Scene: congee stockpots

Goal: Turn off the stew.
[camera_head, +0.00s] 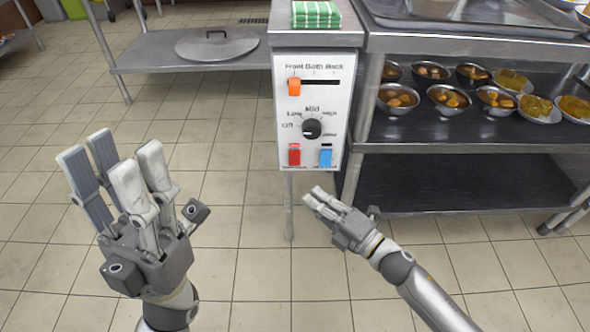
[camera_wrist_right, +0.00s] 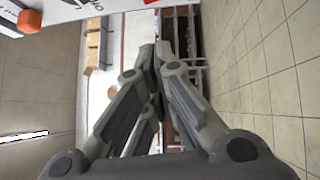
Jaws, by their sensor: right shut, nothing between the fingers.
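A white control panel (camera_head: 339,66) stands upright in the head view. An orange slider (camera_head: 294,87) sits at the left end of its slot, under the word Front. A black round knob (camera_head: 312,128) is below it, with Off, Low, Mid and further labels around it; its exact pointing is too small to tell. A red switch (camera_head: 294,155) and a blue switch (camera_head: 325,156) are at the bottom. My right gripper (camera_head: 316,194) is shut and empty, just below the panel and apart from it. My left gripper (camera_head: 112,166) is open and empty, left of the panel.
A metal shelf unit (camera_head: 440,148) with bowls of food (camera_head: 398,96) stands right of the panel. A low table (camera_head: 150,52) with a round lid (camera_head: 217,44) is on the left. Folded green cloth (camera_head: 316,14) lies above the panel. Tiled floor (camera_head: 230,225) is clear.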

